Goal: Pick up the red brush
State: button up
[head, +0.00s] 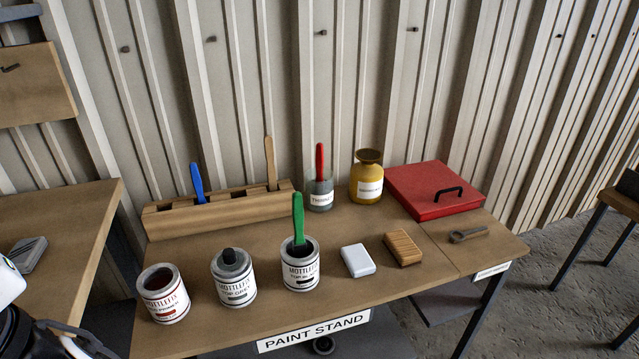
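The red brush (320,161) stands upright in a grey jar (320,188) with a white label, at the back of the paint stand (200,338). Only its red handle shows; its lower end is hidden in the jar. At the lower left corner, dark and white parts of my arm are cut off by the picture edge. Dark curved pieces there (78,338) look like my gripper, far to the left of the brush and in front of it. I cannot make out its fingertips or whether it is open or shut.
A yellow bottle (367,180) stands close right of the jar, with a red case (433,190) beyond. A wooden rack (222,213) with a blue brush (198,183) and a wooden stick (270,163) is left. A green brush (298,217) in a can (300,268) stands in front.

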aim_at(318, 146)
jog(key=i+l+u, duration=0.15)
jog(key=l, duration=0.2)
jog(key=i+l+u, duration=0.15)
jog(key=l, duration=0.2)
jog(key=i+l+u, duration=0.15)
jog(key=l, duration=0.25)
jog(key=i+l+u, duration=0.15)
jog(key=l, duration=0.25)
jog(key=i, duration=0.5)
